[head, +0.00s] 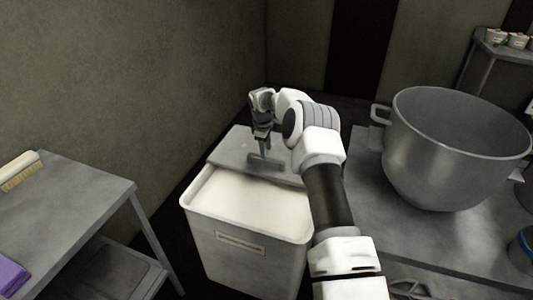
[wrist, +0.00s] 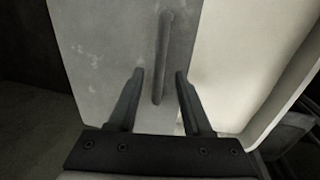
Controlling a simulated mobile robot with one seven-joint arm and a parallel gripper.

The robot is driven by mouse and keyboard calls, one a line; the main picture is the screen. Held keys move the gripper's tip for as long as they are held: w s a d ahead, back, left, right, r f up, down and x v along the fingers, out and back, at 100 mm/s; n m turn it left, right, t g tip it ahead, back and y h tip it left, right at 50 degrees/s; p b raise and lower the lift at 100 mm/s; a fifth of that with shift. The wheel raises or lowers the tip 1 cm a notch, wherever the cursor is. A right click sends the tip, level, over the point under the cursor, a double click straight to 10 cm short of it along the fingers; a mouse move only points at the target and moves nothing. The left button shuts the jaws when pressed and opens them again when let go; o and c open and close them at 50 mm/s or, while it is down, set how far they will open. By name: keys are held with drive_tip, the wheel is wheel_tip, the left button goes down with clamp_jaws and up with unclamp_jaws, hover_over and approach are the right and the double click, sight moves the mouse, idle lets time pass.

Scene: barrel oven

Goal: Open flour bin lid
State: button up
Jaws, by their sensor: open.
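The flour bin (head: 240,248) is a white box with a label on its front. Its grey lid (head: 232,147) covers the back part, and pale flour (head: 240,200) shows in the uncovered front part. A bar handle (head: 268,165) lies on the lid near its front edge. My gripper (head: 263,148) points down over the handle. In the wrist view, my gripper (wrist: 159,74) is open, with the near end of the handle (wrist: 164,50) between its fingers. The lid (wrist: 95,45) fills the left and middle there. I cannot tell whether either finger touches the handle.
A metal table (head: 75,195) with a brush (head: 20,170) and purple cloth (head: 10,276) stands at left. A big steel bowl (head: 450,150) sits on a metal surface (head: 410,240) at right. A wall (head: 170,70) rises behind the bin.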

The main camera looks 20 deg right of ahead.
wheel_tip(320, 180, up, 14)
drive_tip(key=s+a+p, duration=0.1)
drive_tip(key=s, duration=0.1)
drive_tip(key=shift+s+a+p, duration=0.15)
drive_tip(key=shift+a+p, duration=0.15)
drive_tip(key=shift+p, duration=0.05)
drive_tip(key=shift+r, duration=0.1)
drive_tip(key=s+a+r+m+t+p, duration=0.1)
drive_tip(key=s+a+r+m+p, duration=0.15)
drive_tip(key=s+r, duration=0.75)
drive_tip(key=s+a+r+m+t+p, duration=0.1)
drive_tip(key=s+a+r+m, duration=0.15)
drive_tip(key=s+r, duration=0.75)
drive_tip(key=s+a+r+m+t+p, duration=0.1)
drive_tip(key=s+r+m+p, duration=0.1)
drive_tip(key=s, duration=1)
drive_tip(key=s+a+r+m+y+p, duration=0.1)
drive_tip(key=s+m+p, duration=0.1)
drive_tip(key=s, duration=1.1)
drive_tip(key=shift+r+m+t, duration=0.35)
drive_tip(key=shift+m+t, duration=0.05)
drive_tip(key=shift+m, duration=0.5)
drive_tip(key=shift+d, duration=0.2)
